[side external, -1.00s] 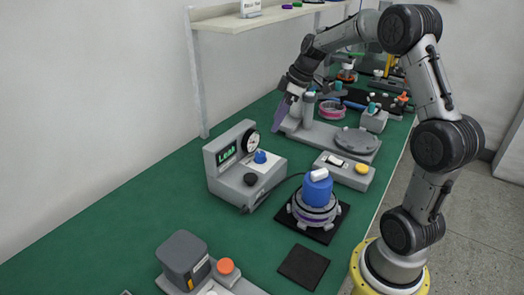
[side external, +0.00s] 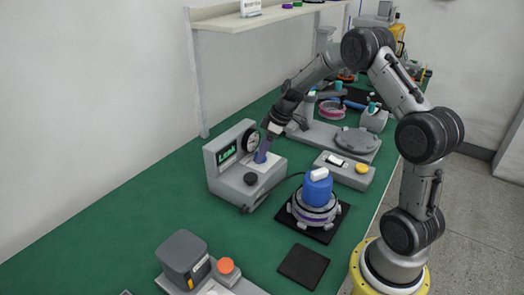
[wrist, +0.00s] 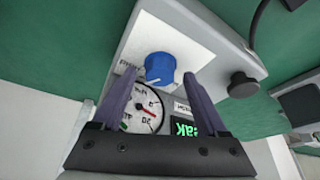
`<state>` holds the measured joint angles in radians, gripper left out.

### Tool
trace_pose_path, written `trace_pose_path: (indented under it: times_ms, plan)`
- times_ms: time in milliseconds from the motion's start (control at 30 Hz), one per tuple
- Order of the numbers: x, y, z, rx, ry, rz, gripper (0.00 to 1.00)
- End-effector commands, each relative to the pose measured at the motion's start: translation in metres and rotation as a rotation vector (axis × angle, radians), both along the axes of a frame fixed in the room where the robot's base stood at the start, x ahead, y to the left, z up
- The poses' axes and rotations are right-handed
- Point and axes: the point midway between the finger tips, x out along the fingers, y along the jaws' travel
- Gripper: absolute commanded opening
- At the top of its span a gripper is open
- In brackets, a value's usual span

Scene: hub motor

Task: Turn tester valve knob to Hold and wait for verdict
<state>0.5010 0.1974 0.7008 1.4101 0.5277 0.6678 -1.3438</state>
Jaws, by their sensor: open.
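The grey leak tester (side external: 230,178) stands on the green bench with a lit green display (side external: 227,153) and a round dial gauge (side external: 250,141). Its blue valve knob (wrist: 160,68) sits on a white panel in the wrist view, with a pale pointer line on it. The full panel lettering is too small to read. My gripper (wrist: 155,82) is open, its two purple fingers apart and pointing toward the knob.
A blue-capped hub unit (side external: 317,190) sits on a black mat, joined to the tester by a dark hose. A grey box with a yellow button (side external: 361,169) is behind it. A black tester knob (side external: 250,179) is close to the valve knob. A shelf (side external: 260,22) hangs above.

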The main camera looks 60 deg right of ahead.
Motion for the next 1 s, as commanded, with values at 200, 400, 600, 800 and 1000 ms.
trace_pose_path:
  times_ms: [200,400,600,800,1000]
  plan:
    - [0.0012,0.0005,-0.0026,-0.001,-0.001,0.001,0.76]
    - [0.0011,0.0005,-0.0024,-0.001,-0.001,0.001,0.60]
    - [0.0010,0.0005,-0.0024,0.000,0.000,0.000,0.24]
    - [0.0009,0.0005,-0.0023,0.000,0.000,0.000,0.00]
    - [0.0006,0.0016,-0.0022,-0.001,0.001,-0.060,0.00]
